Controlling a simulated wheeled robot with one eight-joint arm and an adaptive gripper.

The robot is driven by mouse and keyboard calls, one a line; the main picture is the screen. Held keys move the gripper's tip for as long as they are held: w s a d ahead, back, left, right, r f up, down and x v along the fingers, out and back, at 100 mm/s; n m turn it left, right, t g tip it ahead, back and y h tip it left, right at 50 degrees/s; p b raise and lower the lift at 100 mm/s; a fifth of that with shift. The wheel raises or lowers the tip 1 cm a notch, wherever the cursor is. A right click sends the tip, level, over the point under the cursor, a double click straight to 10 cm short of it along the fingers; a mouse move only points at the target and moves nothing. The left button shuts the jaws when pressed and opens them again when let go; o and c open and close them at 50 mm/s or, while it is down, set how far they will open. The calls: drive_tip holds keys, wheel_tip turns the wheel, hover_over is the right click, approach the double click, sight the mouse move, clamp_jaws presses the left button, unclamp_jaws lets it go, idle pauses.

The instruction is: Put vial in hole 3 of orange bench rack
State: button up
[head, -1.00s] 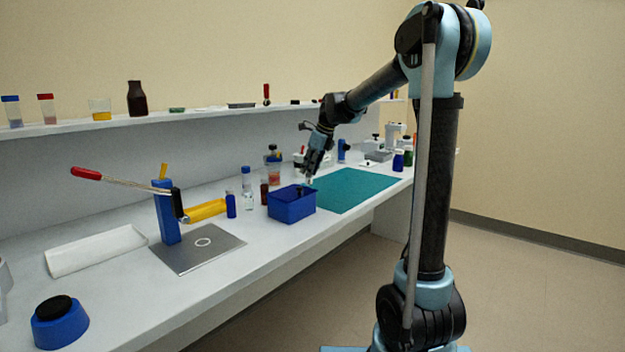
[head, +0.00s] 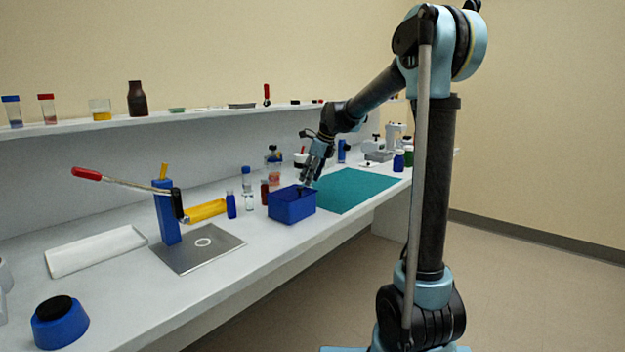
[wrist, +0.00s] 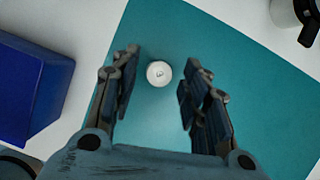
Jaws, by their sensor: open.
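A small round white top, probably the vial's cap (wrist: 160,73), shows from above over the teal mat in the wrist view. My gripper (wrist: 163,78) is open, with one finger on each side of the white top and a gap on both sides. In the head view my gripper (head: 309,178) points down just behind the blue bin, at the near left end of the mat. The vial's body cannot be made out there. I cannot make out an orange bench rack in either view.
The blue bin (head: 292,208) stands close to the left of my gripper; its wall also shows in the wrist view (wrist: 35,85). Bottles, including a clear one (head: 248,195), stand left of it. The teal mat (head: 350,190) is mostly clear. A lever press (head: 166,215) stands further left.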

drive_tip(key=v, duration=1.1)
drive_tip(key=shift+s+r, duration=0.15)
